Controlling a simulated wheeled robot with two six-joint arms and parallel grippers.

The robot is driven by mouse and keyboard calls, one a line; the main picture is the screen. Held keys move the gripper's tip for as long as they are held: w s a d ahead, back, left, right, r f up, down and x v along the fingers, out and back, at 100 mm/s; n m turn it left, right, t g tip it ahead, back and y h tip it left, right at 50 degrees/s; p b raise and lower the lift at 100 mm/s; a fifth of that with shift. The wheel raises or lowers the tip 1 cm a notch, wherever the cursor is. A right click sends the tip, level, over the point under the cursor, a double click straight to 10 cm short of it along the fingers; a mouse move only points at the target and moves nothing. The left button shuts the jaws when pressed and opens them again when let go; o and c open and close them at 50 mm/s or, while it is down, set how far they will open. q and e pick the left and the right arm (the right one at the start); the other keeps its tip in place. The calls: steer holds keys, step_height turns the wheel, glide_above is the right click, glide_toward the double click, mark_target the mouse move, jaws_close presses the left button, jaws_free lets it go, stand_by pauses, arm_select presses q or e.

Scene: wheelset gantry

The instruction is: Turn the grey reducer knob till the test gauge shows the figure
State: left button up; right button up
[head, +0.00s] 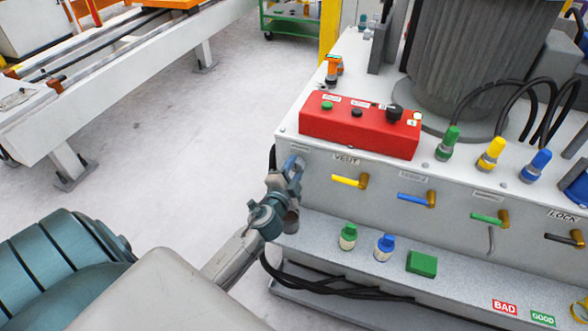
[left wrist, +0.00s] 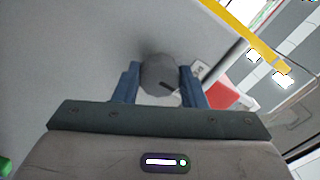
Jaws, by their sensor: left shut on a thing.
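My left gripper (head: 291,168) is at the left end of the grey cabinet's front face. In the left wrist view its two blue fingers (left wrist: 159,84) are shut on the grey reducer knob (left wrist: 160,73), one finger on each side. A dark mark shows on the knob's face. In the head view the gripper hides the knob. I cannot make out the test gauge or any figure on it. My right gripper is in neither view.
A red control box (head: 358,133) sits on the cabinet top above. Yellow (head: 348,181), blue (head: 413,199) and green (head: 487,217) lever valves stick out to the right. Caps and a green block (head: 422,263) stand on the lower ledge. Black hoses run below; open floor lies left.

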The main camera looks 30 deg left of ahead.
arm_select(q)
steer(key=o, duration=1)
steer(key=shift+s, duration=0.2)
steer(key=shift+b+v, duration=1.25)
steer(key=shift+v, duration=4)
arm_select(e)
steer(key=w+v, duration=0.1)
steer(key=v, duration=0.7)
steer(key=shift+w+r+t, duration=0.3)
arm_select(q)
steer(key=shift+a, duration=0.1)
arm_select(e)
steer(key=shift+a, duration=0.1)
